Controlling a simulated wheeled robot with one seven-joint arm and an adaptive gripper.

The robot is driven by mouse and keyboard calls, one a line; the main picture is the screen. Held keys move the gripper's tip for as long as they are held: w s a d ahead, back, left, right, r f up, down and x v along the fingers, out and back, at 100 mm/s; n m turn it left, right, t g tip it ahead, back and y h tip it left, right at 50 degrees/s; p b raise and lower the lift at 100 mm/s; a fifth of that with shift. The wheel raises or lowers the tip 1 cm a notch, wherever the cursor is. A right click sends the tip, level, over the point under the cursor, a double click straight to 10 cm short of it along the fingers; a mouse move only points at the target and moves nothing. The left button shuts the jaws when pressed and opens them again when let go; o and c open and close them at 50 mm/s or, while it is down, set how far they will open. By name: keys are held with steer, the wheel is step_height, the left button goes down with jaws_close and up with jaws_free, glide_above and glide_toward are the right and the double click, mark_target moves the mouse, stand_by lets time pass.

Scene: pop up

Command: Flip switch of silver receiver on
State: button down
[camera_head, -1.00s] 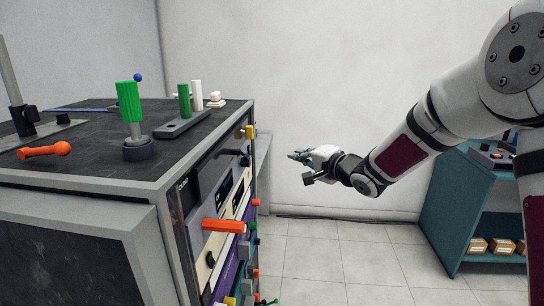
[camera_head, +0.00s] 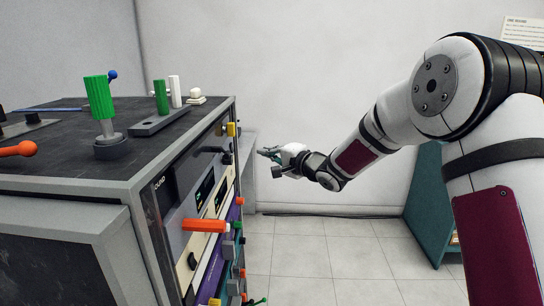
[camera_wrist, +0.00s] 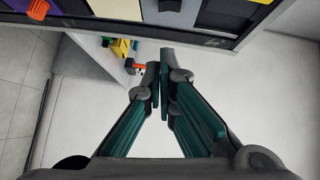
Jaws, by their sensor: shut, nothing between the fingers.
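The rack of stacked units (camera_head: 222,185) stands at the left in the head view, its front seen at a steep angle. A grey, silver-looking unit (camera_head: 172,205) near its top has dark displays and an orange handle (camera_head: 205,226); I take it for the silver receiver, but its switch cannot be made out surely. My gripper (camera_head: 262,153) is shut and empty, off the rack's far front edge, with its fingers pointing left. In the wrist view my gripper's teal fingers (camera_wrist: 161,72) meet at the tips, just below the rack's edge, apart from any control.
A green knobbed lever (camera_head: 99,98) and a grey bar with green and white pegs (camera_head: 160,122) stand on the rack top. Yellow (camera_head: 231,129) and other coloured controls stick out from its front. A teal shelf (camera_head: 424,205) stands at right. The floor between is clear.

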mark_target(232, 148)
steer(key=w+a+f, duration=0.1)
steer(key=w+a, duration=0.3)
steer(key=a, duration=0.3)
steer(key=shift+a+b, duration=0.2)
steer(key=shift+b, duration=0.2)
steer(key=shift+f, duration=0.1)
